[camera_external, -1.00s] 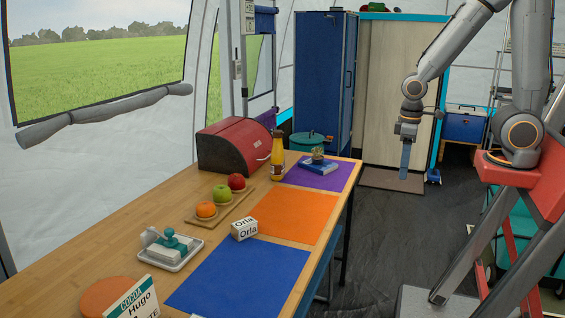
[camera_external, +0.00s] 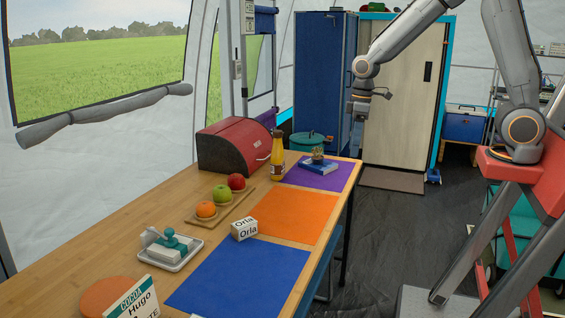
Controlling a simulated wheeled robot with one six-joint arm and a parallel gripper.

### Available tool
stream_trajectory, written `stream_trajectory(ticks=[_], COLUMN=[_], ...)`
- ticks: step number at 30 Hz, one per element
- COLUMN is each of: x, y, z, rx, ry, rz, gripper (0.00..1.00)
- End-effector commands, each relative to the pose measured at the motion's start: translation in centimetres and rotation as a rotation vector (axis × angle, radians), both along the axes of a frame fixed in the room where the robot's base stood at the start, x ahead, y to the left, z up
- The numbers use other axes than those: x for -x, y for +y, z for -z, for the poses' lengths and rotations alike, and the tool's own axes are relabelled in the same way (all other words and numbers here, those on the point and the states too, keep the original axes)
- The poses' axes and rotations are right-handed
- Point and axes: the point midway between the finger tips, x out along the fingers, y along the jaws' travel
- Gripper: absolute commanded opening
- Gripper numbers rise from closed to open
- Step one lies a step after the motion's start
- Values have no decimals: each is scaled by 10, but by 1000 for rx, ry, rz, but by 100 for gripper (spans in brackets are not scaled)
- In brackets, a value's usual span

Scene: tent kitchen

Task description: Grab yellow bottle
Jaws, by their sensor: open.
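The yellow bottle (camera_external: 277,158) stands upright on the wooden table, in front of the red bread box and at the left edge of the purple mat. It has a dark band low on its body. My gripper (camera_external: 355,135) hangs from my arm to the right of the bottle, above the table's far right edge. It points down, is open and holds nothing. A clear gap lies between it and the bottle. Its fingers are small and hard to make out against the dark blue cabinet.
A blue book with a small pot (camera_external: 318,160) lies on the purple mat (camera_external: 330,181), between bottle and gripper. The red bread box (camera_external: 232,147) stands behind left. A fruit board (camera_external: 232,207) is nearer the camera.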

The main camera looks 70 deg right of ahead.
Motion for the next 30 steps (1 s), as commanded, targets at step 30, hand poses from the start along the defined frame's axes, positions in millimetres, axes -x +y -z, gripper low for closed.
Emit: stream_trajectory(ticks=[30], x=[-285], y=[-83], z=[-25], rx=[-96], ry=[-307], rz=[-563], gripper=[52])
